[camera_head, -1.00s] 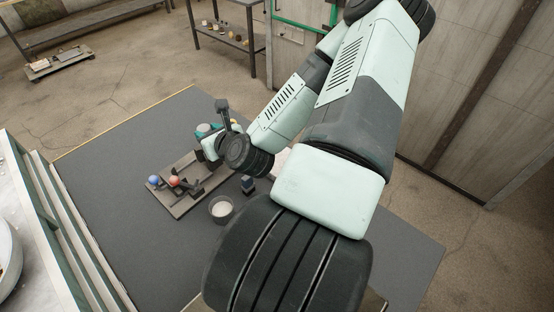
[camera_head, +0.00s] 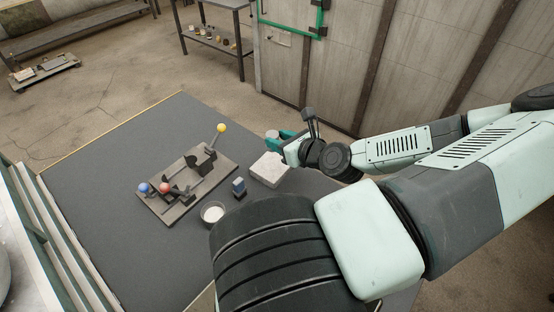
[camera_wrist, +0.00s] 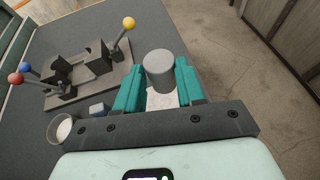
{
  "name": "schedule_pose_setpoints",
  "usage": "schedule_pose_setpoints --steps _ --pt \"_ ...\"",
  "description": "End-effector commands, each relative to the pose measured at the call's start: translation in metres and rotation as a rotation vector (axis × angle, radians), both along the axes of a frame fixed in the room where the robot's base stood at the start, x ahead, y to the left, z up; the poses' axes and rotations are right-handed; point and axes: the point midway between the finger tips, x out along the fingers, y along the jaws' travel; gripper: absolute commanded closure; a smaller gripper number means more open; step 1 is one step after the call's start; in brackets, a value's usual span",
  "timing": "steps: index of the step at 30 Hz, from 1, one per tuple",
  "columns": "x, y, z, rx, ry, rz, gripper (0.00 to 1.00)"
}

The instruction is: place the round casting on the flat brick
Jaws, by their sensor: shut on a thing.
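The round casting is a short grey cylinder (camera_wrist: 159,68), held upright between the teal fingers of my gripper (camera_wrist: 159,85) in the wrist view. In the head view it shows as a small grey piece (camera_head: 270,135) at the tip of my gripper (camera_head: 280,138). My gripper is shut on it. The flat brick is a pale, rough block (camera_head: 269,170) on the dark mat.
A dark fixture (camera_head: 190,184) with blue, red and yellow ball handles stands left of the brick. The mat's upper left (camera_head: 130,130) is clear.

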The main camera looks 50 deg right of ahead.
Motion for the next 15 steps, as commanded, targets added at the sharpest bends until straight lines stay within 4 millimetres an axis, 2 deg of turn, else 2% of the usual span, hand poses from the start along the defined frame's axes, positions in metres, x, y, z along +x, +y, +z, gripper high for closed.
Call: schedule_pose_setpoints --steps 3,10,15 --pt "0.001 0.000 -0.021 0.001 -0.001 0.000 0.97" --pt "0.001 0.000 -0.039 -0.001 -0.002 -0.001 0.97" --pt "0.001 0.000 -0.064 0.000 -0.001 -0.001 0.97"
